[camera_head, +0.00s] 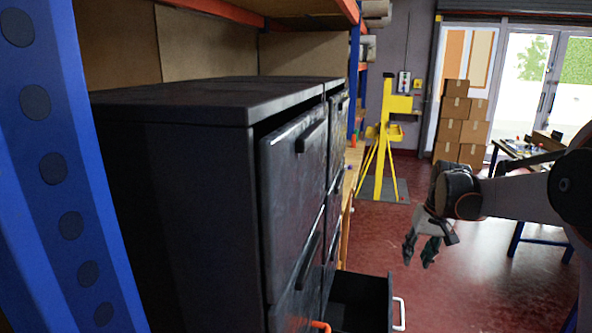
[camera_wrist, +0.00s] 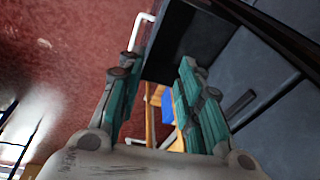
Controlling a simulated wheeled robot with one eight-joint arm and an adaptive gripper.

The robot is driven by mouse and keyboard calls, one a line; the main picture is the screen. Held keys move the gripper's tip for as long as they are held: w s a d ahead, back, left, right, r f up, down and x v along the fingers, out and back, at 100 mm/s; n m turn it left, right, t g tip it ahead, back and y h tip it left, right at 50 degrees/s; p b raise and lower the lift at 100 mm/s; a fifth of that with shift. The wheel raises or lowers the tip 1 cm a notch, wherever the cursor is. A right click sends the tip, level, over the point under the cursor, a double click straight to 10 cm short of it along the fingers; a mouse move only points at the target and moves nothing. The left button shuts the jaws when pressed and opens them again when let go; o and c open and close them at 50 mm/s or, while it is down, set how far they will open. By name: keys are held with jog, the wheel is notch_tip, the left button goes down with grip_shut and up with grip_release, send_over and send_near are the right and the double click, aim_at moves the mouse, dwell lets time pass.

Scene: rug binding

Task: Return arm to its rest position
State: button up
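My gripper (camera_head: 422,251) hangs at the end of my arm at the right of the head view, pointing down over the red floor. In the wrist view my gripper (camera_wrist: 153,90) shows its two teal-padded fingers spread apart with nothing between them. It is to the right of the dark cabinet (camera_head: 185,200) and apart from it. A lower drawer (camera_head: 362,300) of the cabinet stands open below and left of my gripper. The drawer's white handle (camera_head: 399,313) faces right, and the handle also shows in the wrist view (camera_wrist: 140,30).
A blue rack post (camera_head: 75,170) stands close at the left. A yellow stand (camera_head: 386,140) is behind the cabinet. Stacked cardboard boxes (camera_head: 461,125) and a blue-legged table (camera_head: 540,240) are at the back right. The red floor (camera_head: 455,300) beside the drawer is clear.

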jog(key=s+a+r+n+t+p, duration=0.1)
jog(key=s+a+r, duration=0.35)
jog(key=s, duration=0.35)
jog(key=s+a+r+n+t, duration=0.1)
jog(key=s+a+r, duration=0.3)
jog(key=s, duration=0.5)
jog(key=s+a+f+t+b, duration=0.1)
jog(key=s+a+f, duration=0.2)
jog(key=s, duration=0.4)
jog(key=s+a+f+t+b, duration=0.2)
jog(key=s+a+f, duration=0.1)
jog(key=s, duration=0.4)
jog(key=shift+a+f+h, duration=0.15)
jog(key=shift+f+h, duration=0.15)
jog(key=shift+f, duration=0.15)
